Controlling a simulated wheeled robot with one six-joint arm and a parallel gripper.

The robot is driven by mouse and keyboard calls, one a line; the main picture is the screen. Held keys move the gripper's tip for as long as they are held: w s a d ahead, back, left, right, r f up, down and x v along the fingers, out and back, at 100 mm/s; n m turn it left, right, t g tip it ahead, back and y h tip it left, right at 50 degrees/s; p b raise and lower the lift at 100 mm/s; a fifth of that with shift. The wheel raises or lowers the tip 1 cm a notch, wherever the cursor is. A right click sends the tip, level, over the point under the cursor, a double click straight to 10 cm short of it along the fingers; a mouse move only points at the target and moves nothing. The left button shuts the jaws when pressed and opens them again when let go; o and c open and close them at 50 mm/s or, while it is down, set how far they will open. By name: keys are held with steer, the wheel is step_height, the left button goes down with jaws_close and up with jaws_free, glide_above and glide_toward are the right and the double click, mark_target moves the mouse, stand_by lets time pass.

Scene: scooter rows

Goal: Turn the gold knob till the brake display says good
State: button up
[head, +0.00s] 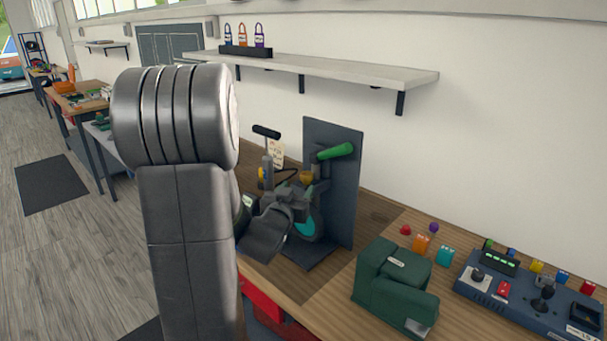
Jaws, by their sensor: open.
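A brake stand with a dark upright panel (345,215) stands on the wooden workbench, with a green-handled lever (335,151) and a teal round part (305,226). A small gold knob (306,177) shows on the stand, just above my gripper. My gripper (294,201) is open, reaching in from the left in front of the stand. I cannot tell whether it touches the knob. A small lit patch (248,201) shows beside my arm; I cannot read it or tell whether it is the brake display. My arm hides the stand's left side.
A green machine (395,284) stands on the bench right of the stand. Beyond it are small coloured blocks (421,243) and a control box (530,300) with knobs. A wall shelf (330,70) holding padlocks (243,35) runs above. Bare bench (345,290) shows between stand and green machine.

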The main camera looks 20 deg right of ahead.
mark_target(301, 177)
steer(key=p+x, duration=0.2)
steer(key=x, duration=0.6)
steer(key=shift+s, duration=0.1)
steer(key=c, duration=1)
steer(key=shift+a+m+g+h, duration=0.1)
steer(key=shift+m+g+h, duration=0.2)
steer(key=shift+h, duration=0.1)
steer(key=shift+w+a+r+m+g+h+p, duration=0.1)
steer(key=shift+w+m+g+h+p, duration=0.05)
steer(key=shift+m+g+h+p, duration=0.65)
steer(key=shift+w+r+m+g+h+p, duration=0.1)
steer(key=shift+m+g+h+p, duration=0.45)
steer(key=shift+g, duration=0.45)
steer(key=shift+w+f+m+g+h+p, duration=0.15)
steer(key=shift+m+g+h+p, duration=0.65)
steer(key=shift+m+g, duration=0.95)
steer(key=shift+g, duration=0.35)
